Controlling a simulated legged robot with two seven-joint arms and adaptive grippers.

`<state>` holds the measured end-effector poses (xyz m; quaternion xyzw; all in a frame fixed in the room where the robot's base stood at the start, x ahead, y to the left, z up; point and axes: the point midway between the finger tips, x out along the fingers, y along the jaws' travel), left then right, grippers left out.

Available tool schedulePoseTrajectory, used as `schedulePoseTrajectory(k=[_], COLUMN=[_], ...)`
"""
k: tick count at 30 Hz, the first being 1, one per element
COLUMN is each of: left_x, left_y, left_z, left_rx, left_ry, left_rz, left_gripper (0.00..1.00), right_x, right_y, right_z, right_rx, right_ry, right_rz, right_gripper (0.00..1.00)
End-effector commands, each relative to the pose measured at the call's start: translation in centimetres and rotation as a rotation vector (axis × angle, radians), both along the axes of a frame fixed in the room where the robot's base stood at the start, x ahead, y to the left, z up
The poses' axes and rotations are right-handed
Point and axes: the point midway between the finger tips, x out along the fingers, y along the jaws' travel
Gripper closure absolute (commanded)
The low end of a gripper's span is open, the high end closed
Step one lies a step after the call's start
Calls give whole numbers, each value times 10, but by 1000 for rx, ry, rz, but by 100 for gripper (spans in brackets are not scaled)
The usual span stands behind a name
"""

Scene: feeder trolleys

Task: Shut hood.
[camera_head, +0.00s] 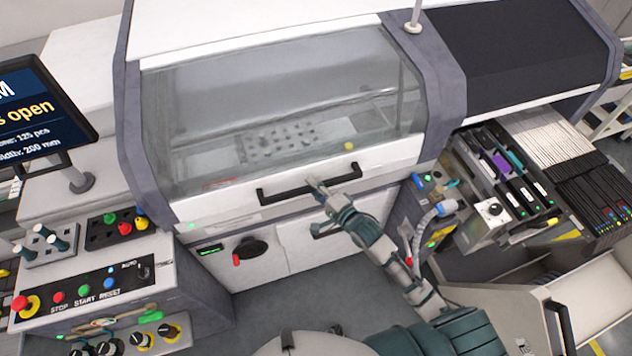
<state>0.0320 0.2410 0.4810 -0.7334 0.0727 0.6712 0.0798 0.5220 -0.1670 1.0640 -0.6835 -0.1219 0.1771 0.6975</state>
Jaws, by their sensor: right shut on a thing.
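The hood (285,105) is a large clear window with a white lower panel on the front of the machine. A long black handle (285,196) runs across that panel. My right gripper (317,185) is shut on the handle near its middle, and my right arm reaches up to it from the lower right. The fingers hide part of the bar. The hood covers most of the machine's front opening; I cannot tell whether its lower edge is fully seated. My left gripper is out of view.
A monitor (40,105) at the left shows text ending in "open". A control panel (95,290) with coloured buttons stands at the lower left. Feeder trolleys (505,180) crowd the right. Grey floor lies below.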

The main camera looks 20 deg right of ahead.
Motion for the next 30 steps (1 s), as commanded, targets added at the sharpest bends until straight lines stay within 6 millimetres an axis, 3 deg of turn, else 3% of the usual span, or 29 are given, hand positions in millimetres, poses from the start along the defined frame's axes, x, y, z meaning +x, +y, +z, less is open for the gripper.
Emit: schedulePoseTrajectory(k=[8, 9, 11, 23, 26, 30], left_x=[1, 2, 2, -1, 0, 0], left_y=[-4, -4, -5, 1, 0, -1], left_z=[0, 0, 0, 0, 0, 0], left_rx=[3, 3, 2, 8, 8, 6], left_ry=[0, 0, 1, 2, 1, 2], left_rz=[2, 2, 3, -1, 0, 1], left_gripper=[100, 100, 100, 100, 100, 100], right_x=[-1, -1, -1, -1, -9, -35], right_y=[4, 4, 4, -6, -10, -19], right_z=[1, 1, 1, -1, -1, 0], right_rx=[7, 7, 7, 6, 6, 3], right_ry=[-5, -5, -4, -3, -1, 3], right_rz=[8, 8, 7, 2, 1, 2], right_gripper=[100, 64, 49, 48, 48, 48])
